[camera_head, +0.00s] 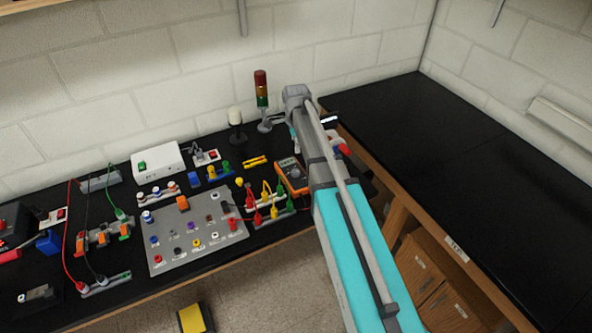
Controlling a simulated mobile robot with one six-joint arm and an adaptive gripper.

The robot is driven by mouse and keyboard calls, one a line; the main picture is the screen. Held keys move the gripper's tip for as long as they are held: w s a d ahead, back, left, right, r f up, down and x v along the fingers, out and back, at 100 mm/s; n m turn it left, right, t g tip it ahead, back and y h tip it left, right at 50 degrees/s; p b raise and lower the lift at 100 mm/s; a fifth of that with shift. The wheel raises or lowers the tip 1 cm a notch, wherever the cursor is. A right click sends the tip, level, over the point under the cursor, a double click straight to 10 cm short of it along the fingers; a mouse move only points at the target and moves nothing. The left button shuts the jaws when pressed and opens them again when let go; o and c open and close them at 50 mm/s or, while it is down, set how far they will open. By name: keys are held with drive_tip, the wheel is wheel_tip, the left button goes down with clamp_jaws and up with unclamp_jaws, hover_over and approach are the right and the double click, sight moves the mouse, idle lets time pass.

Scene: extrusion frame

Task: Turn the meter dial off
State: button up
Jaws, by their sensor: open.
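The meter (293,176) is an orange handheld unit with a grey display and a round dark dial. The dial's pointer is too small to read. My arm rises from the lower right and crosses in front of the bench corner. No contact with the meter shows.
Left of the meter lie red, yellow and green leads (267,203) and a grey panel (163,262) with several knobs. A stack light (261,90) and a white-topped lamp (236,122) stand behind. The right-hand black bench (450,160) is clear.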

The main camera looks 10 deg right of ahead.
sight(296, 171)
drive_tip(key=shift+f, duration=0.2)
wheel_tip(296, 171, down, 13)
drive_tip(key=b, duration=1.3)
drive_tip(key=shift+f+b, duration=0.2)
drive_tip(key=shift+b, duration=0.2)
clamp_jaws()
idle(0.5)
